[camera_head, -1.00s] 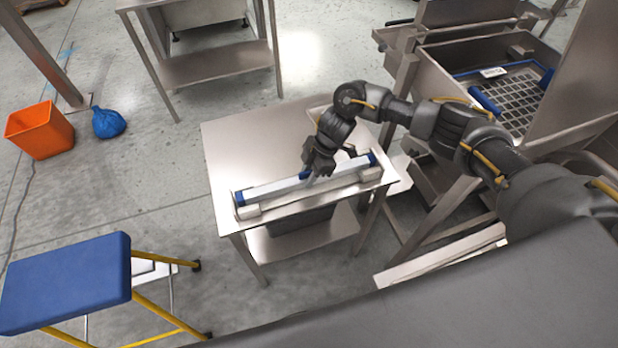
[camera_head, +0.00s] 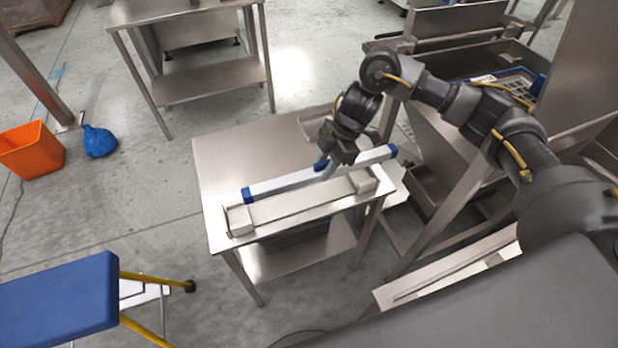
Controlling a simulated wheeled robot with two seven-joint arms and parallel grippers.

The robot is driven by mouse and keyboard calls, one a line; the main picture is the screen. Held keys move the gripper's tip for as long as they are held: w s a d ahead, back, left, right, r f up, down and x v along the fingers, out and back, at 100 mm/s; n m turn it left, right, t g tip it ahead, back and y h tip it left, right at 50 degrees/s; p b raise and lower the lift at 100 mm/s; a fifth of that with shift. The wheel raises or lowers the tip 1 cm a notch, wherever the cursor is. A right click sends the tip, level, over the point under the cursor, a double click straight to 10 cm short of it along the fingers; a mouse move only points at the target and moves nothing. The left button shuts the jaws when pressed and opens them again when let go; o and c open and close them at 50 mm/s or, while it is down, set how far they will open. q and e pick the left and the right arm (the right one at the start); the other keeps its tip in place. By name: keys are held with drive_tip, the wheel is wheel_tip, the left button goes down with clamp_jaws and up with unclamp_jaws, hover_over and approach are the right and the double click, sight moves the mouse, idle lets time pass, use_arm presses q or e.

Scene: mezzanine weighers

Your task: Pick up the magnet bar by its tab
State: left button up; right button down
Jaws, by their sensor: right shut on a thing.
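The magnet bar (camera_head: 285,182) is a long pale bar with blue end caps and a blue tab (camera_head: 320,165) near its middle. My right gripper (camera_head: 328,166) is shut on it at the tab, coming from above. The bar appears raised just above and behind its holder (camera_head: 300,205), a long pale tray with a white block at each end, on the steel table (camera_head: 225,160). The fingertips are small and partly hidden by the hand. My left gripper is not in view.
A steel hopper frame (camera_head: 435,170) stands right of the table. A blue-topped yellow step stool (camera_head: 60,295) is at the lower left. Another steel table (camera_head: 205,82) stands behind.

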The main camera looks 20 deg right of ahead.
drive_tip(key=s+d+r+b, duration=0.1)
drive_tip(key=s+d+r, duration=0.2)
drive_tip(key=d, duration=0.4)
drive_tip(key=shift+d+r, duration=0.25)
